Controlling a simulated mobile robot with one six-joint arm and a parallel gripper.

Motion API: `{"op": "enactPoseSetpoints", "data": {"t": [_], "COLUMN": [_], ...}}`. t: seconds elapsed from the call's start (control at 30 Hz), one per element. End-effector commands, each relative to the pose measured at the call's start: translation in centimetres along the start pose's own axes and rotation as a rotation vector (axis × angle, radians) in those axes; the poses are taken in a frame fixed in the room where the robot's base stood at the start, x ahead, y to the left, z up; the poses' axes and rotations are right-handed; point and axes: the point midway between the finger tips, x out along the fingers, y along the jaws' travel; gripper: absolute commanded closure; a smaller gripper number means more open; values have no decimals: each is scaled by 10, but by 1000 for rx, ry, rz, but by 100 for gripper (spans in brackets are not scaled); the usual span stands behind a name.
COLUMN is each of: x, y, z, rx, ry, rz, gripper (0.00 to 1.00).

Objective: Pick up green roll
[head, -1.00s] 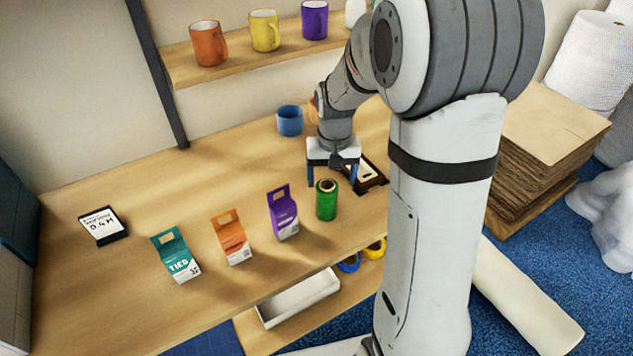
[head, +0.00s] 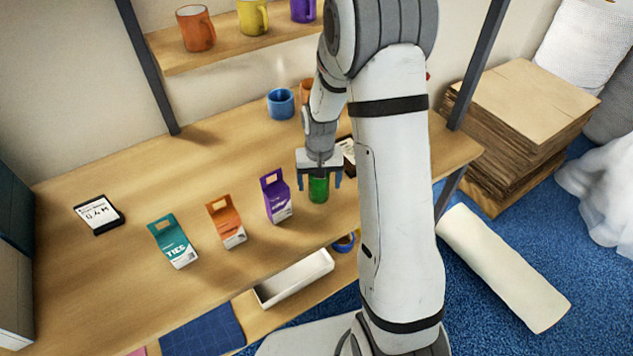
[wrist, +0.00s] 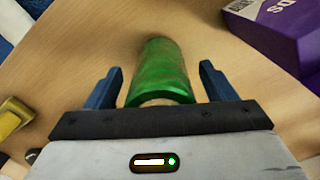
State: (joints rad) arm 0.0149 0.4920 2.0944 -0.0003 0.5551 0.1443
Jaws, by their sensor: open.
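The green roll (head: 318,189) stands upright on the table near its front edge, right of the purple carton (head: 276,196). My gripper (head: 320,181) is at the roll from above, its blue fingers pointing down on either side of it. In the wrist view the green roll (wrist: 160,72) lies between the two open fingers (wrist: 160,88), with a visible gap on each side. The top of the roll is partly hidden by my gripper in the head view.
Orange (head: 226,222) and teal (head: 173,241) cartons stand further left. A blue mug (head: 281,104) is behind, and a dark tray (head: 347,150) is just behind my gripper. A white bin (head: 294,278) sits on the lower shelf.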

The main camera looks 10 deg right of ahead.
Motion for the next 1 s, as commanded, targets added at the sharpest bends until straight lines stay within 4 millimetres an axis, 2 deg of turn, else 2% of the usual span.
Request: {"op": "enactPoseSetpoints", "data": {"t": [0.13,0.8,1.0], "x": [0,0,-1], "y": [0,-1,-1], "z": [0,0,0], "rx": [0,-1,-2], "ry": [0,0,1], "rz": [0,0,0], "gripper": [23,77,78]}}
